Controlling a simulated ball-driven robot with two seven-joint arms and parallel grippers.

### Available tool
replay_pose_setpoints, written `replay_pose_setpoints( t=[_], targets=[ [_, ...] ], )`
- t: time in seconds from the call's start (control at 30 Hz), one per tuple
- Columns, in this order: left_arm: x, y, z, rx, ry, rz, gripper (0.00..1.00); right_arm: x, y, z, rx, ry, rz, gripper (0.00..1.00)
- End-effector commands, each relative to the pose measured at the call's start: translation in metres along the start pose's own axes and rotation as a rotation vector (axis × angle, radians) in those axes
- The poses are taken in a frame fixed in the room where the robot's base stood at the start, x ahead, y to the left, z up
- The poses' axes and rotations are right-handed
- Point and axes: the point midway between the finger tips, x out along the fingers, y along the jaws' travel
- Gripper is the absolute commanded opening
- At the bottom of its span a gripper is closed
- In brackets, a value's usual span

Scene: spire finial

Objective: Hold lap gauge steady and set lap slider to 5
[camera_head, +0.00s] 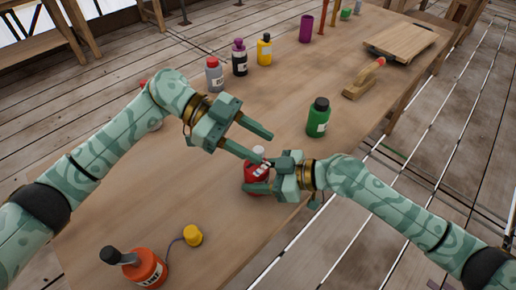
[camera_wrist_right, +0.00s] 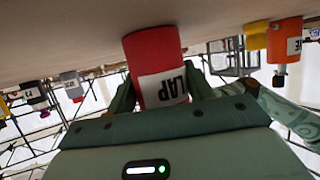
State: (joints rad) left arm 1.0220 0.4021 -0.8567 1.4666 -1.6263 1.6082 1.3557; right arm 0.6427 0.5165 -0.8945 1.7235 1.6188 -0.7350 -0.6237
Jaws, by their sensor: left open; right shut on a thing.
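The lap gauge, a red container (camera_head: 252,176) with a white label, stands near the table's front edge in the head view. It also shows in the right wrist view (camera_wrist_right: 152,50), with its label reading LAP between my two fingers. My right gripper (camera_head: 262,174) is shut on its body from the right. A small whitish part (camera_head: 258,152) shows at its top, partly hidden by the grippers; I cannot make out the slider or its setting. My left gripper (camera_head: 264,147) is open, its fingertips just above and beside the top of the gauge.
A green bottle (camera_head: 318,118) stands to the right of the gauge. Grey (camera_head: 214,76), dark (camera_head: 239,60) and yellow (camera_head: 264,52) bottles line the far edge.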

Motion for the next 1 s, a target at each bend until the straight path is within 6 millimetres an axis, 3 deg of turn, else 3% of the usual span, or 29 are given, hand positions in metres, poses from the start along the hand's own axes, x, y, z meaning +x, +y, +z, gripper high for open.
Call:
replay_pose_setpoints(
  t=[0.03,0.2,0.3,0.43,0.57,1.0],
  targets=[
    [-0.011,0.004,0.015,-0.037,0.079,-0.065,0.44,0.000,0.000,0.000,0.000,0.000,0.000,0.26],
    [-0.053,0.017,0.056,-0.117,0.261,-0.284,0.44,0.000,0.000,0.000,0.000,0.000,-0.001,0.26],
    [-0.072,0.024,0.073,-0.147,0.308,-0.372,0.44,0.000,0.000,0.000,0.000,0.000,-0.001,0.26],
    [-0.082,0.029,0.084,-0.164,0.334,-0.429,0.44,0.000,0.000,0.000,0.000,0.000,-0.001,0.26],
    [-0.071,0.024,0.081,-0.167,0.340,-0.438,0.44,0.000,0.000,0.000,0.000,0.000,-0.001,0.26],
    [0.004,-0.015,0.056,-0.168,0.340,-0.435,0.44,0.000,0.000,0.000,0.000,0.000,0.000,0.26]
  ],
)
